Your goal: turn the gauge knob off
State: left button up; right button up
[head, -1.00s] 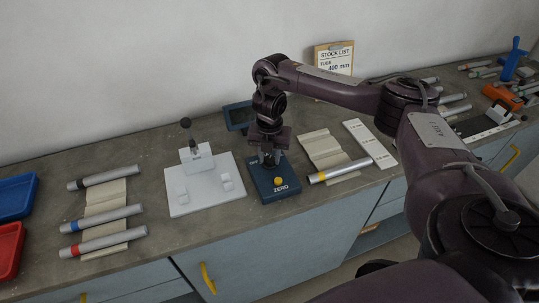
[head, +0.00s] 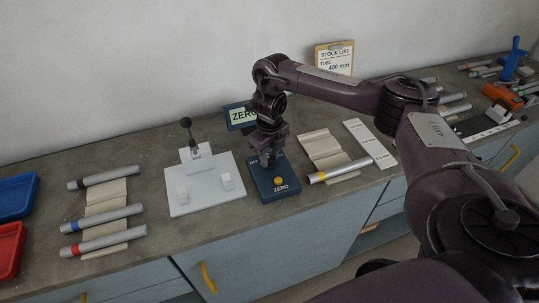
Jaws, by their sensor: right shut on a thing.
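The gauge is a dark blue box (head: 267,192) on the bench, with a yellow button (head: 280,180) and the word ZERO on its front. Its display (head: 240,116) behind is lit and reads ZERO, partly covered by my right arm. My right gripper (head: 268,160) points down over the back part of the box and is shut on the gauge knob, which the fingers mostly hide. The knob's exact setting cannot be read. My left gripper is out of view.
A white jig plate (head: 205,206) with an upright black-knobbed lever (head: 187,130) stands just left of the gauge. A yellow-ended tube (head: 340,171) lies close on the right. Several tubes lie at left, near a red bin (head: 8,250) and a blue bin (head: 15,196).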

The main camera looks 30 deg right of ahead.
aim_at(269, 158)
jog(key=n, duration=0.4)
jog(key=shift+n, duration=0.3)
jog(key=shift+w+r+n+b, duration=0.1)
jog(key=shift+n+b, duration=0.3)
jog(key=shift+n, duration=1.6)
jog(key=o, duration=1)
notch_tip(269, 158, up, 8)
jog(key=shift+f+p, duration=0.15)
jog(key=shift+p, duration=0.85)
